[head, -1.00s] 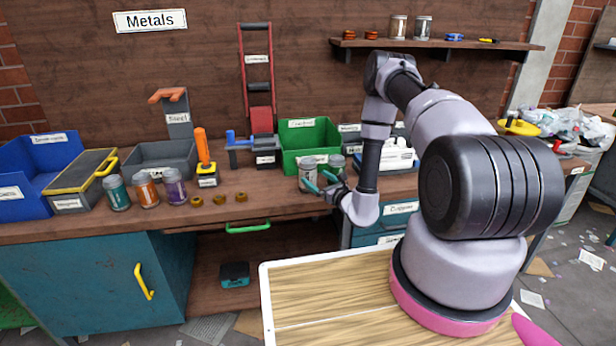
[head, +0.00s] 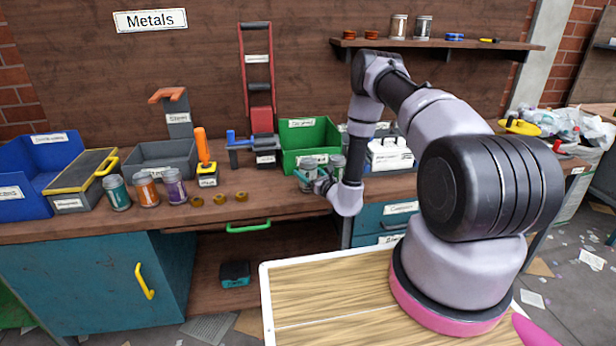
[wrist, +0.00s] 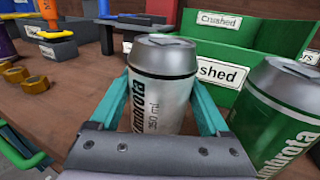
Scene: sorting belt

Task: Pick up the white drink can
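The white drink can (wrist: 162,95) stands upright on the workbench, with a silver top and dark lettering. In the head view the white can (head: 308,165) is partly hidden by my gripper (head: 313,181). In the wrist view my gripper (wrist: 162,112) is open, with one teal finger on each side of the can. The fingers look very near its sides; I cannot tell if they touch it. The lower part of the can is hidden behind the gripper body.
A green and white can (wrist: 283,120) stands close to the right finger. A green bin (head: 311,138) labelled Crushed is just behind. Brass nuts (head: 241,196) and several jars (head: 146,189) are to the left. A white box (head: 390,155) is to the right.

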